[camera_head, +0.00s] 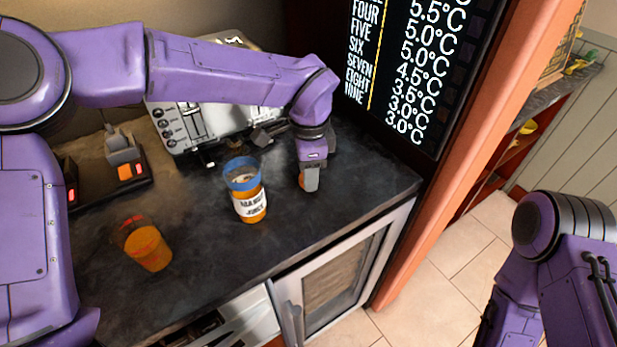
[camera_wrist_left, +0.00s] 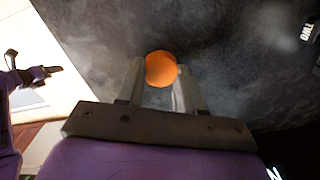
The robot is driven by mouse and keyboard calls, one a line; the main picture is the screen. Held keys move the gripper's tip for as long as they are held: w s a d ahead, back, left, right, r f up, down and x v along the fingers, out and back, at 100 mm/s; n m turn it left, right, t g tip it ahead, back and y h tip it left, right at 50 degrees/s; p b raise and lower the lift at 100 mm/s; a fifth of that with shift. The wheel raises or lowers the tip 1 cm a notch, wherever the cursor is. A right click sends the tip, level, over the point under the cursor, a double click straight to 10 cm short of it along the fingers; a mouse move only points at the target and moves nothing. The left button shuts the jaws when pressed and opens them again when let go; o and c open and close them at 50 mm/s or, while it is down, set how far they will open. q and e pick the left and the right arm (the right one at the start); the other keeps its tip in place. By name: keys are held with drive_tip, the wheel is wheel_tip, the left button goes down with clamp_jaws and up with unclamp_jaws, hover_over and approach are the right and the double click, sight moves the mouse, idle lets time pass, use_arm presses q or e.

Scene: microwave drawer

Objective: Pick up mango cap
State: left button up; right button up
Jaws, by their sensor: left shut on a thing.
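The mango cap (camera_wrist_left: 161,69) is a round orange disc between the two fingertips of my left gripper (camera_wrist_left: 158,84) in the left wrist view. In the head view my left gripper (camera_head: 309,182) points down over the dark counter, near its right end, shut on the cap, of which only a sliver of orange shows. I cannot tell whether the cap touches the counter. The mango juice jar (camera_head: 250,206), orange with a white label and blue rim, stands upright to the left of the gripper. My right arm shows at the right edge; its gripper is out of view.
An orange cup (camera_head: 148,247) stands on the dark counter (camera_head: 200,285) at the front left. A silver machine (camera_head: 215,122) stands at the back, and a black menu board (camera_head: 425,70) rises on the right. A glass-fronted door (camera_head: 335,280) is below the counter.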

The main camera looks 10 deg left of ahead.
use_arm(q)
drive_tip(key=s+r+b, duration=0.4)
drive_tip(key=s+r, duration=0.7)
drive_tip(key=s, duration=0.3)
drive_tip(key=shift+r+b, duration=0.15)
drive_tip(key=shift+b, duration=0.25)
drive_tip(key=shift+o, duration=1.1)
drive_tip(key=shift+a, duration=0.1)
